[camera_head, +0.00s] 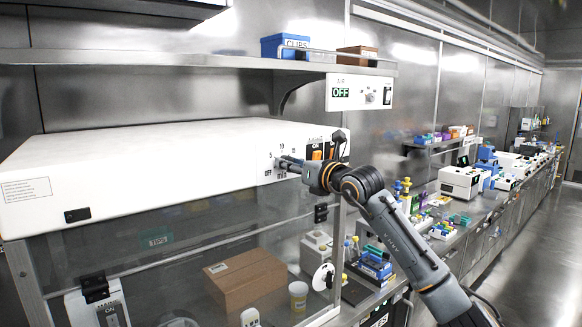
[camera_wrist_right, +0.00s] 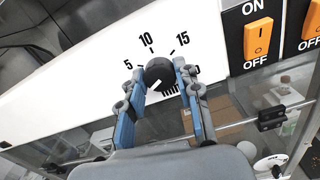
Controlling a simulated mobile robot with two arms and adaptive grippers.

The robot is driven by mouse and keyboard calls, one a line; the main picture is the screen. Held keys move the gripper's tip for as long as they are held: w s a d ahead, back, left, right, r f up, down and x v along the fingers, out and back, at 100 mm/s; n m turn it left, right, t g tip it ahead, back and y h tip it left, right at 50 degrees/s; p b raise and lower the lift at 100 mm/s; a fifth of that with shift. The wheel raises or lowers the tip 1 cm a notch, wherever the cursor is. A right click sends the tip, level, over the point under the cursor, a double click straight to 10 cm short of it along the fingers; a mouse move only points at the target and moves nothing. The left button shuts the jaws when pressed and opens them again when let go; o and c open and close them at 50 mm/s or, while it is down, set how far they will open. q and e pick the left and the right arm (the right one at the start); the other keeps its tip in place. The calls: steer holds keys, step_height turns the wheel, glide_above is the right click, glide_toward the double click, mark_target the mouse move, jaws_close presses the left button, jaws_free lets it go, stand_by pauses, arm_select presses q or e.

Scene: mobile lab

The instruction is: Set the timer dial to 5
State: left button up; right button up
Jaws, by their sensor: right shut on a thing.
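The timer dial is a round black knob (camera_wrist_right: 159,73) on the white front panel of the hood, in the right wrist view. The numbers 5, 10 and 15 are printed in an arc above it, with "min" below. A white mark shows on the lower left of the knob, pointing away from the 5. My right gripper (camera_wrist_right: 159,68) has one finger on each side of the knob and is shut on it. In the head view my right gripper (camera_head: 284,166) reaches the panel from the right and hides most of the dial. My left gripper is not in view.
Orange ON/OFF switches (camera_wrist_right: 258,37) sit right of the dial. Below is the hood's glass sash (camera_head: 160,240), with a cardboard box (camera_head: 245,281) behind it. A shelf (camera_head: 200,62) with an OFF-marked control box (camera_head: 358,93) hangs above. A crowded bench runs off right.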

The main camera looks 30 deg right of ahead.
steer(key=m+b, duration=0.4)
steer(key=m, duration=0.3)
steer(key=shift+m+b, duration=0.5)
steer(key=shift+m, duration=1.6)
steer(key=o, duration=1.1)
steer(key=shift+o, duration=0.2)
